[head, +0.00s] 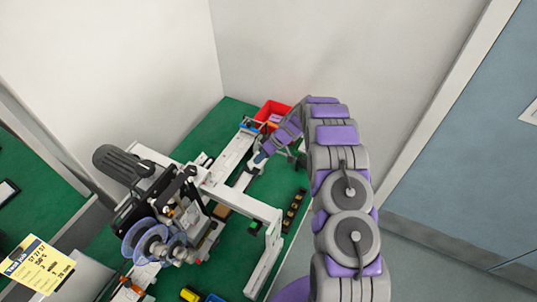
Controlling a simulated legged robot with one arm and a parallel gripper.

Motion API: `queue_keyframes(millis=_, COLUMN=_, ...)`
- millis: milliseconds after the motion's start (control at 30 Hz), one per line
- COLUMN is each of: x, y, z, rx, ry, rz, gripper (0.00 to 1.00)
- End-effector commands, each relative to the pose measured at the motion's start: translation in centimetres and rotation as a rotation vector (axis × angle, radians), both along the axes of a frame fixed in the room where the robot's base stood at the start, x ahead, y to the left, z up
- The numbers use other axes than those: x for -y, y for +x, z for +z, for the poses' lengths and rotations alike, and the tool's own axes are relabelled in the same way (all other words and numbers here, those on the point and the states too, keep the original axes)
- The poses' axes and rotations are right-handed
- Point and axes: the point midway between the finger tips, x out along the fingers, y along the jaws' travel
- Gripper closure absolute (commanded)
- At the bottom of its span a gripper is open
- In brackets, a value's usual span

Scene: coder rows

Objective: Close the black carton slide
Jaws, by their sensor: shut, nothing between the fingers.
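A coder machine (175,205) with a white frame, a grey motor and blue reels stands on the green surface. A white rail (230,157) runs from it towards the back. My arm rises at the right, bends over and reaches down to the left. My gripper (258,160) is at the arm's far end, small in the picture, beside or over the white rail. Its fingers look closed, with nothing seen in them. I cannot tell whether it touches anything. I cannot pick out the black carton slide with certainty; my gripper and arm hide part of the rail area.
A red bin (274,112) with things in it stands at the back. A long black strip with several small items (293,210) lies right of the machine. A white frame leg (265,262) stands in front. A yellow label (38,265) is at lower left. Walls close off the back.

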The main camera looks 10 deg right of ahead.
Motion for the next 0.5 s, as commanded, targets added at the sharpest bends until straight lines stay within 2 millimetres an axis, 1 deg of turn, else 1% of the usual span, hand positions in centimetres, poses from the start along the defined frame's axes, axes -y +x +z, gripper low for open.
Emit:
queue_keyframes(millis=33, x=-0.8, y=-0.8, z=-0.2, rx=-0.002, ry=0.001, rz=0.004, gripper=1.00)
queue_keyframes(millis=200, x=-3.3, y=-3.6, z=-0.4, rx=-0.002, ry=-0.003, rz=0.005, gripper=1.00)
queue_keyframes(millis=400, x=-5.4, y=-6.7, z=-0.5, rx=-0.001, ry=0.000, rz=0.003, gripper=1.00)
queue_keyframes(millis=500, x=-6.2, y=-8.0, z=-0.3, rx=0.002, ry=0.004, rz=0.004, gripper=1.00)
